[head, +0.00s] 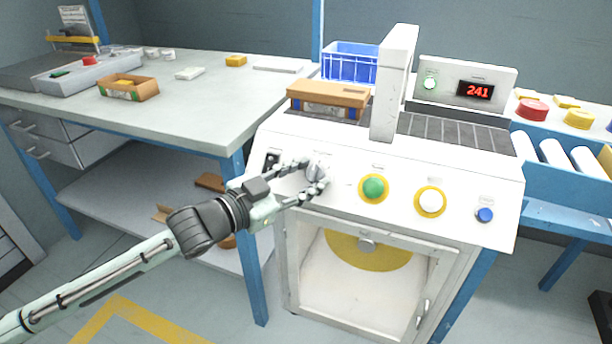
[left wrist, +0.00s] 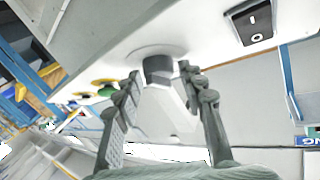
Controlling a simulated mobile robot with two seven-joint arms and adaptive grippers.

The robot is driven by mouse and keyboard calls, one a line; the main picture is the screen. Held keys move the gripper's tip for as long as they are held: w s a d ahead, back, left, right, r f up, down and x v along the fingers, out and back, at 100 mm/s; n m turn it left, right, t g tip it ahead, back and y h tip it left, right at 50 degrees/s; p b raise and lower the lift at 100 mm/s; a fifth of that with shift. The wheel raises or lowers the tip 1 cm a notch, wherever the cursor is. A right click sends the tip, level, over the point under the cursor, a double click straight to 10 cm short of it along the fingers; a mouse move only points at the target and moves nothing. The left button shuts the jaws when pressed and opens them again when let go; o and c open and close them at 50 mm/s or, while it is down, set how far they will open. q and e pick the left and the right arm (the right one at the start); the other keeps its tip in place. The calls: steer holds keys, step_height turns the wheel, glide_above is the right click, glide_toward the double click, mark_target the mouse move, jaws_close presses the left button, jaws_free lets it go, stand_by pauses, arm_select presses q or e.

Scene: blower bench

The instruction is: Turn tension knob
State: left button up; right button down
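The tension knob (head: 315,170) is a grey knob on the sloping white front panel of the machine (head: 340,150), left of the green button. My left gripper (head: 311,176) reaches it from the left, with one finger above the knob and one below. In the left wrist view the knob (left wrist: 158,70) has a dark round base and a pale body, and sits between the fingertips of my left gripper (left wrist: 160,76). The fingers are spread, with a small gap seen on each side of the knob. My right gripper is not in view.
A workbench (head: 200,100) stands left. The display (head: 477,91) reads 241.

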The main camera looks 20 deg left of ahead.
arm_select(q)
steer(key=shift+o, duration=0.7)
steer(key=shift+s+a, duration=0.25)
steer(key=shift+s, duration=0.2)
steer(key=v, duration=1.1)
steer(key=shift+r, duration=0.1)
